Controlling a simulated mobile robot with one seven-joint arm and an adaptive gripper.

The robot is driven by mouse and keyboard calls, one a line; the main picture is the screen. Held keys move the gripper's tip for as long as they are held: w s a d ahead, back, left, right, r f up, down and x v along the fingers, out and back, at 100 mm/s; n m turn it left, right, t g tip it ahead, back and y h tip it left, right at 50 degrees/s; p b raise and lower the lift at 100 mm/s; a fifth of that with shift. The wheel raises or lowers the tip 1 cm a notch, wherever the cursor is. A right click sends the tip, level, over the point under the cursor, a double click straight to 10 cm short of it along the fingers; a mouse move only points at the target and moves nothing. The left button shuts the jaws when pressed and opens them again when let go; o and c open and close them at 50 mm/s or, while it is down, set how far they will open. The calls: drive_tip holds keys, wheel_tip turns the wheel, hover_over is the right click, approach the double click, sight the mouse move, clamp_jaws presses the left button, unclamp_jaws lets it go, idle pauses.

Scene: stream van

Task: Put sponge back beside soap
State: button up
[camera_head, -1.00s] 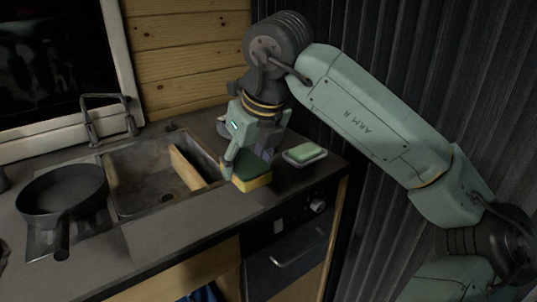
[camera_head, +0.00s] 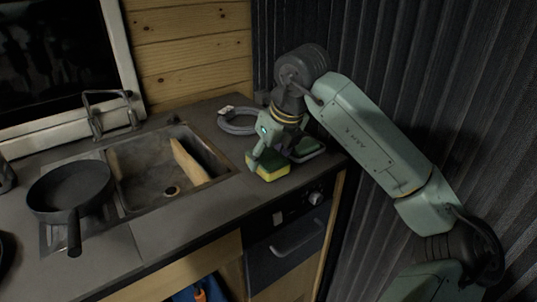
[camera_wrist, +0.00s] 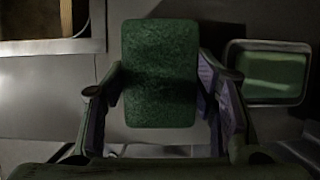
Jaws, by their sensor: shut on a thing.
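A sponge (camera_head: 268,168), yellow with a green scouring face, is in my gripper (camera_head: 271,157) near the front edge of the worktop. In the wrist view the sponge (camera_wrist: 160,75) sits between the two fingers of my gripper (camera_wrist: 163,85), green side towards the camera. The green soap (camera_wrist: 271,75) lies in a pale dish (camera_wrist: 235,60) to the right of the sponge, apart from it. In the head view the soap dish (camera_head: 309,150) shows just right of my gripper, partly hidden by it. I cannot tell whether the sponge touches the worktop.
The sink (camera_head: 130,170) with a wooden board (camera_head: 191,163) in it lies left of the sponge. A dark pan (camera_head: 70,188) is farther left. A grey hose (camera_head: 228,124) lies behind my gripper. The corrugated wall (camera_head: 400,80) stands close on the right.

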drive_tip(key=shift+f+b, duration=0.25)
drive_tip(key=shift+b, duration=0.05)
drive_tip(key=o, duration=1)
drive_tip(key=shift+r, duration=0.1)
drive_tip(key=shift+r+p, duration=0.3)
drive_tip(key=shift+r, duration=0.05)
drive_tip(key=b+v, duration=0.1)
drive_tip(key=v, duration=1)
drive_tip(key=shift+s+r+b, duration=0.1)
drive_tip(key=shift+r+b, duration=0.25)
